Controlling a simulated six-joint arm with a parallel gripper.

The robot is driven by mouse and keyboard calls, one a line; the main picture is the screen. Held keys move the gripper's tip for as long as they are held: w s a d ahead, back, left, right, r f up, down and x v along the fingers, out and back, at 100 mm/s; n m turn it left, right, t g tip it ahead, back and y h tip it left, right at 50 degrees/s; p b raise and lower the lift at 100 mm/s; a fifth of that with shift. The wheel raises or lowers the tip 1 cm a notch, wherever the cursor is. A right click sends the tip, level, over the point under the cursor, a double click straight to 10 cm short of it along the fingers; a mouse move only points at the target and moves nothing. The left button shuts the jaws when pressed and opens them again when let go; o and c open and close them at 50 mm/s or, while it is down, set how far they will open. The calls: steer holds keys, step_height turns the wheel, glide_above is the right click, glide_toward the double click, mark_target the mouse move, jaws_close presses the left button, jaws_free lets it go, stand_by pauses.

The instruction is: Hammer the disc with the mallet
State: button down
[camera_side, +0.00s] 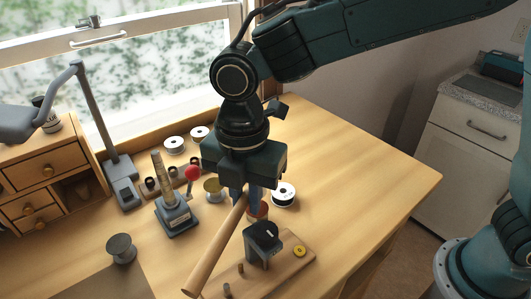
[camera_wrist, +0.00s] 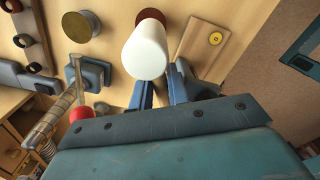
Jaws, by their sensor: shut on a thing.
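The mallet's pale wooden handle (camera_side: 215,245) slopes from my gripper (camera_side: 250,200) down to the lower left in the side view. My gripper is shut on this handle near its upper end. In the wrist view a white cylinder (camera_wrist: 145,52) with a reddish-brown far end stands just beyond the fingers; it looks like the mallet's head. My gripper mostly hides it in the side view. The small yellow disc (camera_side: 299,250) lies flat on a wooden board (camera_side: 285,267), in front and to the right of my gripper. The disc also shows in the wrist view (camera_wrist: 215,38), apart from the mallet.
A dark block (camera_side: 263,240) stands on the board, close below my gripper, near short pegs (camera_side: 240,268). A black-and-white spool (camera_side: 284,194) is right of my gripper. A tool stand (camera_side: 177,215) and red ball (camera_side: 192,173) are left. The table's right side is clear.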

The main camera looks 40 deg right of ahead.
steer(key=shift+r, duration=0.15)
steer(key=shift+w+r, duration=0.15)
steer(key=shift+r, duration=0.4)
steer(key=shift+w+r, duration=0.15)
steer(key=shift+r, duration=0.35)
steer(key=shift+f, duration=0.1)
step_height(320, 180, down, 6)
steer(key=shift+f, duration=0.1)
steer(key=shift+r, duration=2.1)
steer(key=shift+s+a+r, duration=0.15)
steer(key=shift+a+r, duration=0.05)
steer(key=shift+r, duration=0.9)
